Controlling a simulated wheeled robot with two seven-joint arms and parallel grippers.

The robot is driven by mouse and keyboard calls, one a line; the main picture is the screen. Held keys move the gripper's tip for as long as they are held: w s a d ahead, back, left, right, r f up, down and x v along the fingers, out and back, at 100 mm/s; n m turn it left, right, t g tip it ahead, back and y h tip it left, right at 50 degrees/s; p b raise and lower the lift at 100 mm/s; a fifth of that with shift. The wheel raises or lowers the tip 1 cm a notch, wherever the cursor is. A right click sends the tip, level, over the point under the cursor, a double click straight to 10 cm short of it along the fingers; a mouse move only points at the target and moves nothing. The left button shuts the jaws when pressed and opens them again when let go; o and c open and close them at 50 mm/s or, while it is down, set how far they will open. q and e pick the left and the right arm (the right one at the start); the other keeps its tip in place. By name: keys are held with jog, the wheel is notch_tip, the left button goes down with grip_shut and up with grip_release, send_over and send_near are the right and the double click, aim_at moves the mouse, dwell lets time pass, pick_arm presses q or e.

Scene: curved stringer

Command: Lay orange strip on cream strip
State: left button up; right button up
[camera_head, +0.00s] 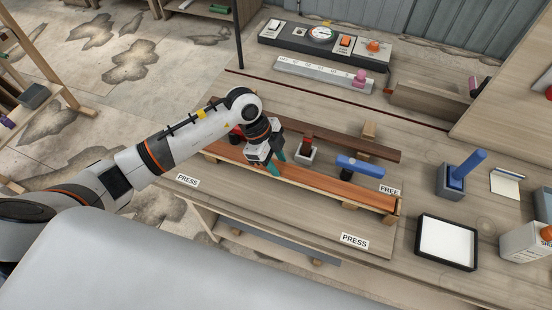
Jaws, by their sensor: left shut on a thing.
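The long orange strip (330,186) runs from mid-left to lower right over the low wooden form on the bench. A pale, cream-coloured edge (237,165) shows along its near side, probably the cream strip or the form under it. I cannot tell whether the two touch. My left gripper (277,163) reaches down from the left, its teal fingertips at the orange strip, left of its middle. It is shut on the orange strip. My arm and gripper hide part of the strip's left half. My right gripper is not in view.
Behind the strip stand a small block with a red top (305,150) and a blue-handled clamp (360,167). A dark brown bar (345,146) lies behind them. To the right are a blue-handled holder (458,175) and a black-rimmed white tray (447,242). The front bench between PRESS labels is clear.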

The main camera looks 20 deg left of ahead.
pick_arm(q)
jog(key=shift+f, duration=0.3)
dwell(0.6)
jog(key=o, duration=1.7)
jog(key=shift+o, duration=0.2)
notch_tip(320, 180, up, 8)
jog(key=p, duration=0.7)
jog(key=shift+p, duration=0.3)
